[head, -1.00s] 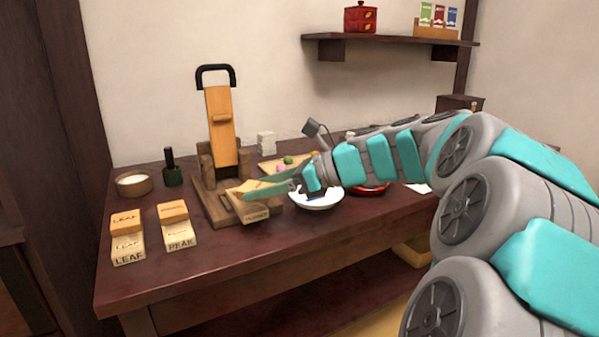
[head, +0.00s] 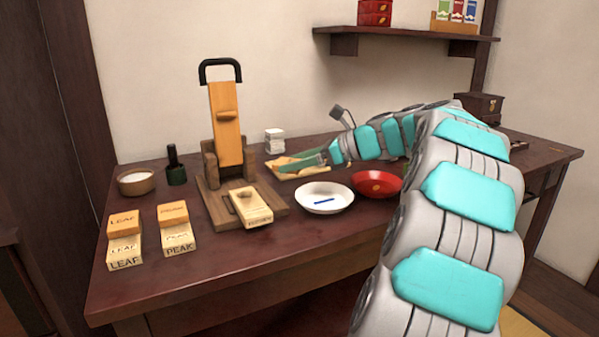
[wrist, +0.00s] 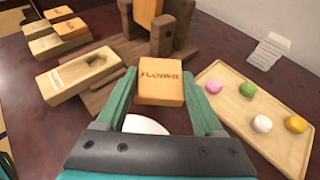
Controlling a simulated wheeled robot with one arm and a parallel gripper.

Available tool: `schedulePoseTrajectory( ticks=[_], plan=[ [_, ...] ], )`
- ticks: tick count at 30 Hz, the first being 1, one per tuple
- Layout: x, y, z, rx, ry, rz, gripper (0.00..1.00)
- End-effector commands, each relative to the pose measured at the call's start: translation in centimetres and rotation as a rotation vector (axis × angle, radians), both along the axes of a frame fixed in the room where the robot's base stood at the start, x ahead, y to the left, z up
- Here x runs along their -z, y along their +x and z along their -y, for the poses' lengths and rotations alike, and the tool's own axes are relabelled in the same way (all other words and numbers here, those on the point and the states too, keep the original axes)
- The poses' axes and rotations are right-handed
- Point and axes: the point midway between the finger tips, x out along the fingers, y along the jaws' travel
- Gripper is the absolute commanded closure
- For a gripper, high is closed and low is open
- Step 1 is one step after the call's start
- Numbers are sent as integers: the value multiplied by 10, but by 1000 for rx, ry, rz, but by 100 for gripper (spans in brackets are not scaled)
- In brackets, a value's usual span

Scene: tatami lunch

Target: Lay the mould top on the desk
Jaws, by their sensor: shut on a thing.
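The mould top is a square wooden block marked FLOWER (wrist: 161,88). My gripper (wrist: 160,100) is shut on it, with one green finger on each side, in the wrist view. In the head view my gripper (head: 303,161) is over the back of the desk (head: 150,285), near the wooden tray; the held top is hard to make out there. The matching mould base (head: 250,208) sits without its top on the press's wooden foot; its hollow shows in the wrist view (wrist: 88,72).
The press (head: 226,125) has its lever raised. The tray (wrist: 237,108) holds pink, green, white and orange sweets. A white bowl (head: 325,205) and a red bowl (head: 377,183) stand in front. LEAF (head: 124,248) and PEAK (head: 176,238) moulds are at left. A white stack (head: 274,141) stands behind.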

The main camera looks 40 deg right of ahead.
Motion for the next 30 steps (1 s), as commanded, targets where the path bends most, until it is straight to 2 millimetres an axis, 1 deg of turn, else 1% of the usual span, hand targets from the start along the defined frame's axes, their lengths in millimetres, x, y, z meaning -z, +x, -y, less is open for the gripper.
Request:
schedulePoseTrajectory(
  ticks=[1,3,9,11,14,18,21,30],
  plan=[
    [3,5,8,1,0,-1,84],
    [3,10,16,3,0,-1,84],
    [4,20,29,3,-1,1,84],
    [4,20,30,2,0,0,84],
    [11,20,30,2,1,-1,84],
    [31,20,29,1,4,-3,84],
    [39,20,29,0,3,-1,84],
    [39,20,29,0,1,0,84]
  ],
)
